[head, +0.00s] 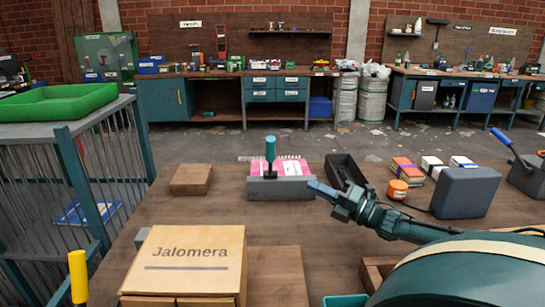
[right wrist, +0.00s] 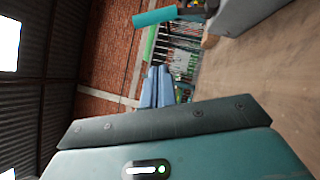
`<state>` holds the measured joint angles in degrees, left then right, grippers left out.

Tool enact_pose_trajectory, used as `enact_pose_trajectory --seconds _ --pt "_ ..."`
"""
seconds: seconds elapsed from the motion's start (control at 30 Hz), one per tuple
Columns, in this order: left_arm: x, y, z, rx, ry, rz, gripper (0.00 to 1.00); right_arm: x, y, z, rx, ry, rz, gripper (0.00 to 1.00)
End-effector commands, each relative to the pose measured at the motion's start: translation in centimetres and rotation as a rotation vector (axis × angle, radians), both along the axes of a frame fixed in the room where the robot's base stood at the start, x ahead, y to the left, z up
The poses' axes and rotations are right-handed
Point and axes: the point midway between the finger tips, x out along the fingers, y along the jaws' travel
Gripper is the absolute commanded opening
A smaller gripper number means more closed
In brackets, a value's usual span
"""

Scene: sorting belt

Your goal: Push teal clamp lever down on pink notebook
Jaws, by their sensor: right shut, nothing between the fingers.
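The teal clamp lever (head: 270,149) stands upright at the grey clamp bar (head: 281,189) in the middle of the table. The pink notebook (head: 292,167) lies behind and under that bar, its spiral edge at the back. In the right wrist view the teal lever (right wrist: 155,17) shows at the top, sideways in the picture. My right gripper (head: 314,187) is shut and empty, just right of the clamp bar. Its blue fingers (right wrist: 155,88) are together in the right wrist view, apart from the lever. My left gripper is not in view.
A black open tray (head: 345,170) stands right of the notebook, behind my right gripper. An orange round object (head: 397,189) and a dark blue box (head: 466,193) are farther right. A wooden block (head: 191,179) lies left. A Jalomera box (head: 190,258) stands at front left.

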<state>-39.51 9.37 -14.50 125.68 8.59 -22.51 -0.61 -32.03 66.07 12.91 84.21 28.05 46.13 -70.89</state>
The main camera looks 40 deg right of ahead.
Motion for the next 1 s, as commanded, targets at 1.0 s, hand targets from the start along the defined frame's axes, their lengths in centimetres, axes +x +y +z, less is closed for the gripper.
enact_pose_trajectory --seconds 1.0 --pt "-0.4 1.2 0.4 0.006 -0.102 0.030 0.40 7.8 2.6 1.9 0.003 -0.003 -0.001 0.00"
